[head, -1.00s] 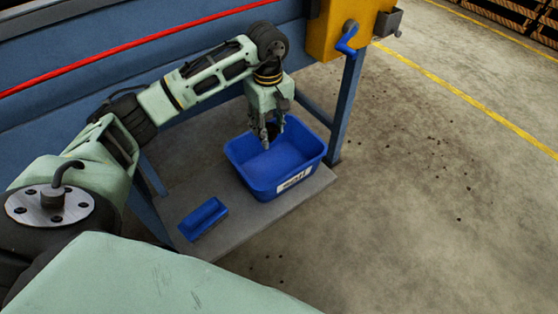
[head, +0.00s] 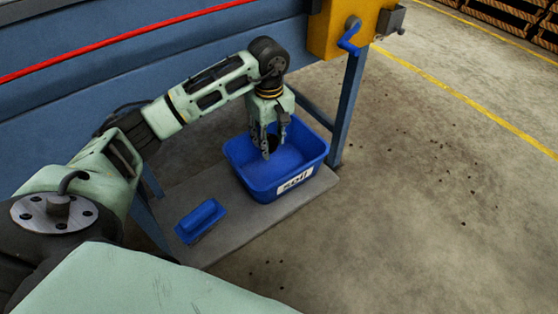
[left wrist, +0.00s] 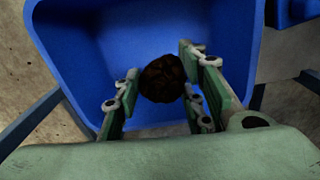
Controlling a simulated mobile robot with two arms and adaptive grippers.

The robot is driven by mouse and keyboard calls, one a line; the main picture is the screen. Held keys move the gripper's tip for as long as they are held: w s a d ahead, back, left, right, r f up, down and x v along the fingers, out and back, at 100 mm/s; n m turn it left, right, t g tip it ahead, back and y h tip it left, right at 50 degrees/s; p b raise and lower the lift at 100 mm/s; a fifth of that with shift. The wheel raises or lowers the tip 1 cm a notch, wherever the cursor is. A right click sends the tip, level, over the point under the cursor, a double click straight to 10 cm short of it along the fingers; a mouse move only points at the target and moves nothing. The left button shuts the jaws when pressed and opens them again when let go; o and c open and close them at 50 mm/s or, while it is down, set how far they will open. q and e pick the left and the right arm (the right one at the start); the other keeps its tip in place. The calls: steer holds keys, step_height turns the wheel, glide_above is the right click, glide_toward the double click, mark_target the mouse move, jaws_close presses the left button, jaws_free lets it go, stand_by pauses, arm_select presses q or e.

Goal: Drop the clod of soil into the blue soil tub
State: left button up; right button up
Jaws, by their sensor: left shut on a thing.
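The blue soil tub (head: 262,184), with a white "soil" label on its front, stands on a grey slab and also fills much of the left wrist view (left wrist: 85,45). My left gripper (head: 269,146) points down over the tub, its fingertips within the rim outline. It is shut on the dark brown clod of soil (left wrist: 162,78), which sits between the fingers in the left wrist view with the tub's blue floor behind it. In the head view the clod is mostly hidden by the fingers. My right gripper is not in view.
A small blue-topped object (head: 201,220) lies on the grey slab (head: 222,243) left of the tub. A blue machine post (head: 348,110) stands close behind the tub's right side. A yellow housing with a blue crank (head: 349,38) is above it. The concrete floor at right is open.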

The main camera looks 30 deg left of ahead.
arm_select(q)
steer(key=o, duration=1.3)
step_height(320, 180, up, 12)
